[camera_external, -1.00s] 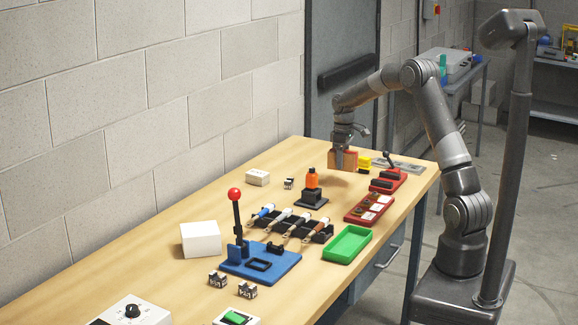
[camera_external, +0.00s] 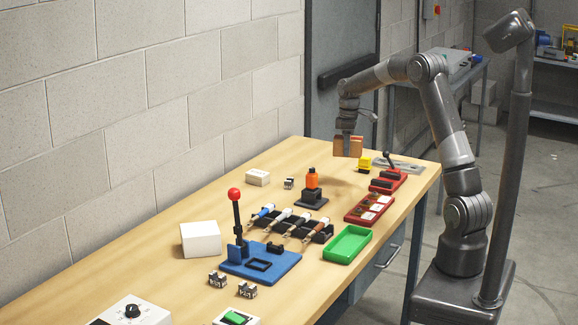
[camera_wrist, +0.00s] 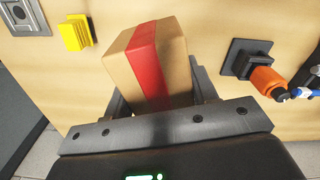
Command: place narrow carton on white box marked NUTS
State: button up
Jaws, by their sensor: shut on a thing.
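The narrow carton is brown cardboard with a red band and shows large in the wrist view (camera_wrist: 150,62). My gripper (camera_external: 347,138) is shut on this carton (camera_external: 349,147) and holds it above the far end of the bench. A small white box (camera_external: 258,178) sits near the wall, left of the gripper and lower in the picture. A larger white box (camera_external: 200,240) stands nearer the camera, also by the wall side. I cannot read NUTS on either white box.
An orange-topped black fixture (camera_external: 312,188) stands between the carton and the larger white box. A yellow block (camera_external: 364,163) and red trays (camera_external: 369,209) lie at right. A blue base with a red-knobbed lever (camera_external: 235,195) rises tall.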

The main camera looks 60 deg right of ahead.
jog(key=w+a+r+n, duration=0.1)
jog(key=w+a+n, duration=0.25)
jog(key=a, duration=0.65)
jog(key=w+a+r+n, duration=0.25)
jog(key=w+a, duration=0.25)
jog(key=a, duration=0.4)
jog(key=w+a+r+n, duration=0.1)
jog(key=w+a+n, duration=0.25)
jog(key=a, duration=0.65)
jog(key=n, duration=0.5)
send_over(214, 227)
jog(key=f, duration=0.4)
jog(key=shift+s+d+f, duration=0.1)
jog(key=shift+d+f, duration=0.15)
jog(key=shift+f, duration=0.1)
jog(key=shift+a+f, duration=0.3)
jog(key=shift+f, duration=1.9)
jog(key=shift+f, duration=0.15)
jog(key=o, duration=1.1)
